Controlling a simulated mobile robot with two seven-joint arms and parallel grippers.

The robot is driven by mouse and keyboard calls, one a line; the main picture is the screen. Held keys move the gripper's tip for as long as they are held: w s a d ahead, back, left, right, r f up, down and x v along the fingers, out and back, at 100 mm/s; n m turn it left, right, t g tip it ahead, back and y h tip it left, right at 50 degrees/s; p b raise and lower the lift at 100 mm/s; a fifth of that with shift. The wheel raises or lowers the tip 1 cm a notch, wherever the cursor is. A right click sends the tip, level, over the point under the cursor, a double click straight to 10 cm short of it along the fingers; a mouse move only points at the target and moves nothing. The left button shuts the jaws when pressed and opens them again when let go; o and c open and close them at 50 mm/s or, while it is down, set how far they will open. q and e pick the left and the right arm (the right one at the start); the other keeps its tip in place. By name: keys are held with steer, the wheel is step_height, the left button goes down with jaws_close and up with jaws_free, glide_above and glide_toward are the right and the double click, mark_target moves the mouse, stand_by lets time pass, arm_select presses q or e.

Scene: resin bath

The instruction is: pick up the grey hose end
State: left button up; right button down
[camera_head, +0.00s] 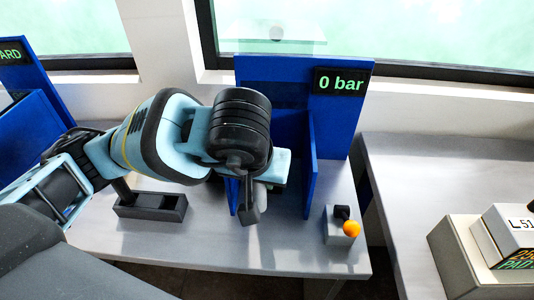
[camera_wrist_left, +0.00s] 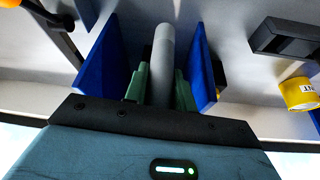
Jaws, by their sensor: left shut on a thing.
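The grey hose end (camera_wrist_left: 164,45) shows in the left wrist view as a pale grey cylinder. It stands between the two green fingers of my left gripper (camera_wrist_left: 161,84), which is shut on it. Blue side walls (camera_wrist_left: 207,65) rise on both sides of the fingers, close to them. In the head view my left wrist and gripper (camera_head: 262,190) reach down in front of the blue stand (camera_head: 335,120) with the "0 bar" display. The arm covers most of the hose there, so I cannot clearly make it out. My right gripper is not in view.
A dark open tray (camera_head: 150,207) lies left of the blue stand. A lever with an orange ball (camera_head: 351,228) stands at the table's front right. A yellow can (camera_wrist_left: 300,93) shows in the wrist view. Grey boxes (camera_head: 465,262) sit on the right table, across a gap.

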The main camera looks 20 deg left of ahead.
arm_select(q)
steer(key=s, duration=0.6)
steer(key=shift+d, duration=0.4)
steer(key=shift+s, duration=0.1)
steer(key=shift+a, duration=0.1)
